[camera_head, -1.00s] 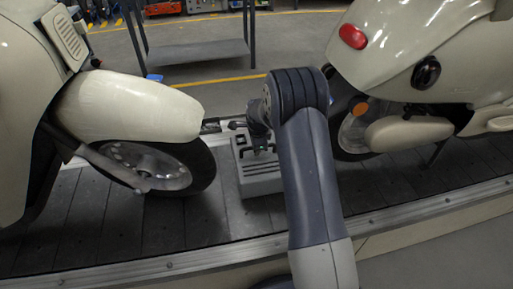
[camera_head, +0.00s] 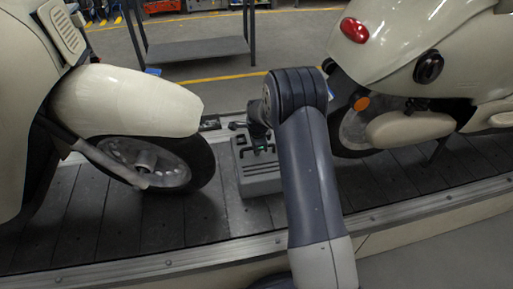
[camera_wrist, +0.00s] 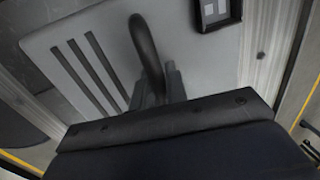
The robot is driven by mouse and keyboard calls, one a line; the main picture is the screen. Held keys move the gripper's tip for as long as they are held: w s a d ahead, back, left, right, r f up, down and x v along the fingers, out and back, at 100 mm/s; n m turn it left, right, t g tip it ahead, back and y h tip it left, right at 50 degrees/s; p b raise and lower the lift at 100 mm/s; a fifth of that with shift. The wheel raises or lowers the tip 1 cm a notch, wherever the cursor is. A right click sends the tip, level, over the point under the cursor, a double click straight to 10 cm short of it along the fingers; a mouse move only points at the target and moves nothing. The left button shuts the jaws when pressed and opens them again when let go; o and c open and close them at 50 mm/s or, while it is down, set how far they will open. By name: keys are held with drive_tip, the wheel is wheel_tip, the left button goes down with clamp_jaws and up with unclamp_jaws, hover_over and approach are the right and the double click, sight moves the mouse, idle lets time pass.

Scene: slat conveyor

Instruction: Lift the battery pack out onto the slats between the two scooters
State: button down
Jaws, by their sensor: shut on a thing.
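The battery pack (camera_head: 262,183) is a grey box with grooves on its face. It is at the dark slats between the two scooters, and I cannot tell whether its underside touches them. My gripper (camera_head: 262,140) is at the top of the pack, partly hidden by my arm. In the wrist view my gripper's fingers (camera_wrist: 158,88) are shut on the dark curved handle (camera_wrist: 146,42) of the pack (camera_wrist: 112,50). The left scooter (camera_head: 125,100) shows its front wheel beside the pack. The right scooter (camera_head: 420,50) shows its rear end, with its wheel partly behind my arm.
The slat conveyor (camera_head: 190,215) has a metal rail (camera_head: 160,267) along its near edge. Bare slats show on both sides of the pack, with little room before the wheels. A small dark object (camera_head: 210,123) lies behind the left wheel. A metal shelf table (camera_head: 195,49) stands behind.

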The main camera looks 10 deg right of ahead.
drive_tip(key=shift+w+f, duration=0.1)
drive_tip(key=c, duration=1.4)
unclamp_jaws()
drive_tip(key=shift+o, duration=0.4)
drive_tip(key=shift+f, duration=0.2)
wheel_tip(320, 180, up, 11)
drive_tip(key=s+p, duration=0.2)
drive_tip(key=shift+s, duration=0.15)
drive_tip(key=shift+f, duration=0.15)
drive_tip(key=f, duration=0.3)
drive_tip(key=w+f+b, duration=0.1)
drive_tip(key=f, duration=0.3)
drive_tip(key=w+f+b, duration=0.1)
drive_tip(key=f, duration=0.2)
drive_tip(key=shift+f, duration=0.4)
drive_tip(key=shift+w+r, duration=0.1)
drive_tip(key=shift+r, duration=0.3)
